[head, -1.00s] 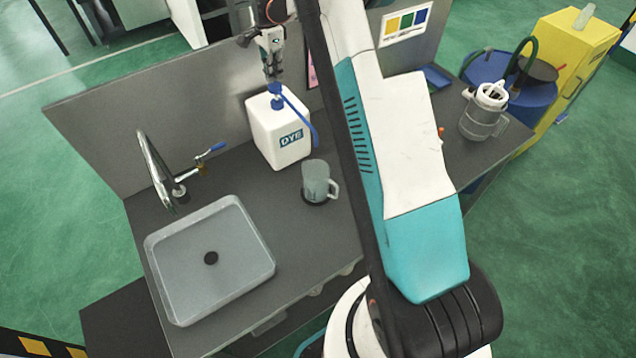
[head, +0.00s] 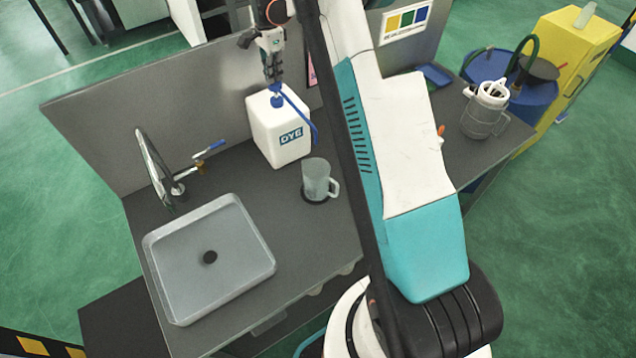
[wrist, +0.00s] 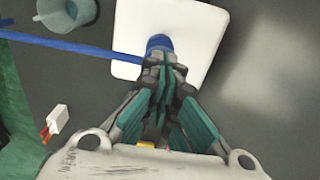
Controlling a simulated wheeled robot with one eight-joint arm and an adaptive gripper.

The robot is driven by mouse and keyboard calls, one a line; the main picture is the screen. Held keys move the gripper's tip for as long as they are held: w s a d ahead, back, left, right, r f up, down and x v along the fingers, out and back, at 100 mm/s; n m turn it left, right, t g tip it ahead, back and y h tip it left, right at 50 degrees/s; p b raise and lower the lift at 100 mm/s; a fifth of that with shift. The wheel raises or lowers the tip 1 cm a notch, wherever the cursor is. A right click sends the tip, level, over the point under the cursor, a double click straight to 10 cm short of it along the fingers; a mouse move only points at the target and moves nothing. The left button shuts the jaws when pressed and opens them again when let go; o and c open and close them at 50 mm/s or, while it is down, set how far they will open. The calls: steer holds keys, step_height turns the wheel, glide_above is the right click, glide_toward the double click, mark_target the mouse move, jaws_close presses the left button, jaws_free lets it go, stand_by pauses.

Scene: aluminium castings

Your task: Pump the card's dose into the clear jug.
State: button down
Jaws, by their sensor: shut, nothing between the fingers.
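The white DYE container (head: 280,128) stands on the counter with a blue pump head (head: 277,98) on top. A long blue spout (head: 301,108) runs from the pump head and bends down near the clear jug (head: 316,178). The jug stands upright on a dark round spot in front of the container; its liquid level cannot be made out. My gripper (head: 273,80) is shut and empty, pointing down right at the top of the pump head. In the wrist view the shut fingertips (wrist: 165,62) overlap the blue pump head (wrist: 160,44). The jug (wrist: 66,12) is at upper left. No card is readable.
A grey sink (head: 209,255) and tap (head: 155,165) lie left of the container. Another handled jug (head: 485,108) with white items stands at the counter's right end. A pink panel (head: 311,70) is mostly hidden behind my arm. A back panel (head: 150,110) closes the counter's rear.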

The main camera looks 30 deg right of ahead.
steer(key=shift+f+b, duration=0.95)
steer(key=shift+f, duration=0.45)
steer(key=shift+r+p, duration=0.85)
steer(key=shift+r, duration=1.2)
steer(key=shift+r, duration=0.15)
steer(key=shift+r+p, duration=1.25)
steer(key=shift+r, duration=1.65)
